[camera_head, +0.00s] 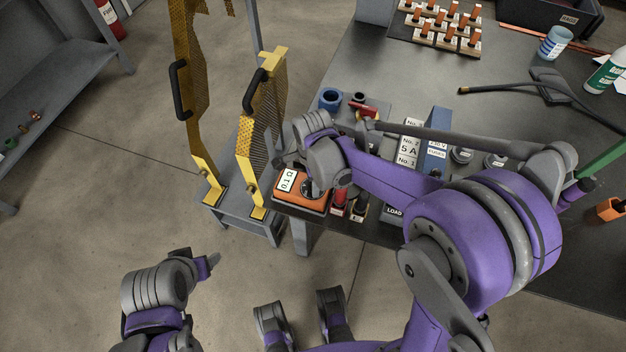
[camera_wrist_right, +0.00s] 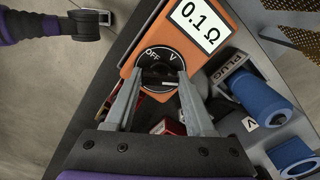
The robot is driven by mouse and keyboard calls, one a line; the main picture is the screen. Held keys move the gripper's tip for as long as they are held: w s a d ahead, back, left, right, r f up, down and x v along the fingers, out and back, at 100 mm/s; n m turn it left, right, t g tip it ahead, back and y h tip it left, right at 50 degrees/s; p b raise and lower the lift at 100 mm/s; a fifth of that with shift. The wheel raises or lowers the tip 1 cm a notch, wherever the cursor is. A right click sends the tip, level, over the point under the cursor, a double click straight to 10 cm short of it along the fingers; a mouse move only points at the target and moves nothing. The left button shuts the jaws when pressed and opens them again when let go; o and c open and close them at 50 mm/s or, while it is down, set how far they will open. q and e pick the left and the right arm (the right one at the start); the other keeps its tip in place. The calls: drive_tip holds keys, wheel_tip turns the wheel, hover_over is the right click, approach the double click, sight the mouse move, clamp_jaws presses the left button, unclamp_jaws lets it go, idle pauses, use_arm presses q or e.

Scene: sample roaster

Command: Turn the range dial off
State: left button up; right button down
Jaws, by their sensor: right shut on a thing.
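The orange meter (camera_head: 300,203) lies at the near left corner of the dark bench. In the right wrist view its screen (camera_wrist_right: 198,22) reads 0.1 Ω. Its round black range dial (camera_wrist_right: 152,57) has OFF and V marked along its edge. My right gripper (camera_wrist_right: 158,80) is shut on the dial's knob, one finger on each side. The fingers cover part of the dial, so I cannot tell which mark the knob points to. In the head view my right gripper (camera_head: 312,186) hides most of the dial. My left gripper (camera_head: 208,264) is over the floor, away from the bench; its jaw gap is unclear.
Yellow mesh panels (camera_head: 262,120) with black handles stand just left of the meter. Red and black plugs (camera_head: 339,198) and a LOAD box (camera_head: 394,213) sit close on its right. A blue cylinder (camera_wrist_right: 262,98) is near my right fingers.

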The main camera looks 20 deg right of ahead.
drive_tip(key=n, duration=0.5)
drive_tip(key=shift+n, duration=0.3)
drive_tip(key=n+b, duration=0.1)
drive_tip(key=n, duration=1)
drive_tip(key=shift+n, duration=0.4)
drive_tip(key=n, duration=0.5)
drive_tip(key=shift+n, duration=0.4)
drive_tip(key=shift+c, duration=1.2)
unclamp_jaws()
